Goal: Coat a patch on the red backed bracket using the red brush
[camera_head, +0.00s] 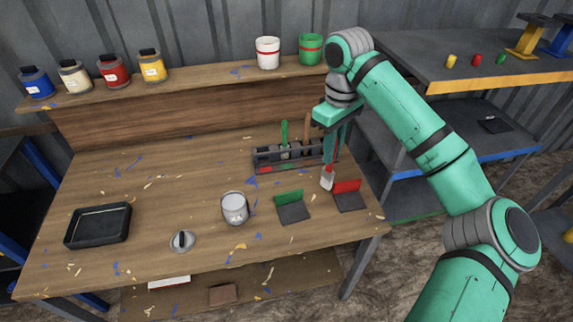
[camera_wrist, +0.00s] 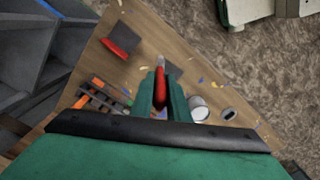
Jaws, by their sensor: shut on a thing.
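My gripper (camera_head: 333,143) points down and is shut on the red brush (camera_head: 328,171), whose pale bristles hang downward above the table. It also shows between my fingers in the wrist view (camera_wrist: 160,84). The red backed bracket (camera_head: 350,202) has a dark grey plate and an upright red back. It stands just right of and below the bristles in the head view, apart from them as far as I can tell. Its red back shows at upper left in the wrist view (camera_wrist: 121,38). I cannot tell whether the bristles carry paint.
A green backed bracket (camera_head: 294,213) stands left of the red one. An open paint can (camera_head: 234,210), a lid (camera_head: 182,241) and a black tray (camera_head: 70,238) lie further left. A brush rack (camera_head: 262,166) stands close behind, holding a green brush (camera_head: 284,134). Jars line the shelf.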

